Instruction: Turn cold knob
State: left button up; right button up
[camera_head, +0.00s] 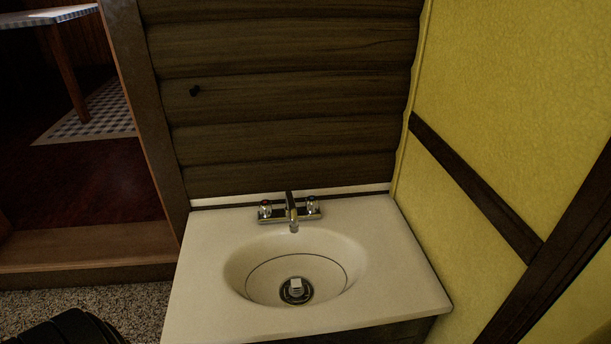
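A chrome faucet (291,208) stands at the back edge of a cream sink (200,285), with its spout pointing forward over the basin. It has two small knobs, a left knob (265,210) and a right knob (312,206), one on each side of the spout. Their hot and cold markings are too small to read, so I cannot tell which is the cold knob by its label. No water shows coming from the spout. Neither of my grippers is in view.
A dark plank wall (290,90) rises behind the sink, and a yellow wall (510,90) with dark beams closes the right side. A doorway opens at the left, with a table (60,18) beyond it. A small pale object (296,284) sits at the drain.

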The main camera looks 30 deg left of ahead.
aim_at(312, 201)
jog(key=u, duration=1.15)
